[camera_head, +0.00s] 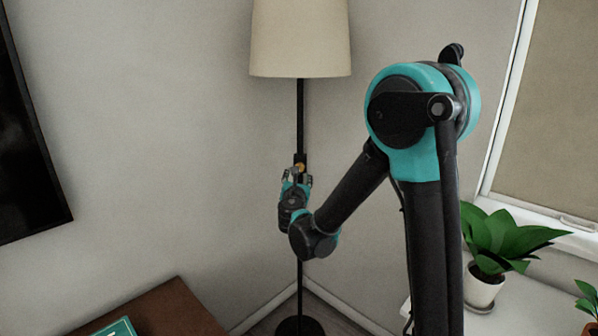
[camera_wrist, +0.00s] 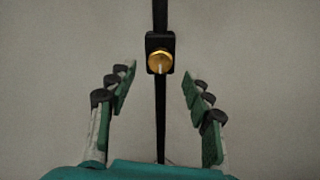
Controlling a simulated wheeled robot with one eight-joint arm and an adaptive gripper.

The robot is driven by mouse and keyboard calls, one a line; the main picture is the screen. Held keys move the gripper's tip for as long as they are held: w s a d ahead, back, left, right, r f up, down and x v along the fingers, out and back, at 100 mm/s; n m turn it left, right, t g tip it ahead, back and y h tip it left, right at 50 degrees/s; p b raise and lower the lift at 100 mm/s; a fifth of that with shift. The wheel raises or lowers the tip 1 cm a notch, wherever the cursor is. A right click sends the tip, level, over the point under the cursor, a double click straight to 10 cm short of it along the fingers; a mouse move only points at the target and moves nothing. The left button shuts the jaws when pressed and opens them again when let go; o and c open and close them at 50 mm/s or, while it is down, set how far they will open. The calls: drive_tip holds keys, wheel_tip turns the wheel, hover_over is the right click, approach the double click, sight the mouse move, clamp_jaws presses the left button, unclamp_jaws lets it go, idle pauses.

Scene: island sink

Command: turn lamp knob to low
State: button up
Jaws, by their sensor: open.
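The floor lamp has a cream shade (camera_head: 300,38) and a thin black pole (camera_head: 300,115). Its knob (camera_head: 300,167) is a small brass-coloured round piece on a black box on the pole. In the wrist view the knob (camera_wrist: 159,62) shows a pale mark running roughly up and down on its lower half. My gripper (camera_head: 297,178) is in front of the pole at about knob height. In the wrist view my gripper (camera_wrist: 158,80) is open, with one finger on each side of the pole. The knob lies between and slightly beyond the fingertips, and neither finger appears to touch it.
A brown wooden cabinet (camera_head: 165,312) with a teal book (camera_head: 115,328) is at lower left. A dark screen (camera_head: 25,150) hangs on the left wall. A potted plant (camera_head: 500,240) stands on a white surface by the window at right. Bare wall surrounds the lamp pole.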

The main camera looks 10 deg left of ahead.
sight(300, 168)
drive_tip(key=shift+w+a, duration=0.1)
drive_tip(key=shift+w, duration=2.5)
drive_tip(key=shift+c, duration=0.6)
drive_tip(key=c, duration=1)
drive_tip(key=shift+c, duration=0.2)
drive_tip(key=shift+m, duration=8.9)
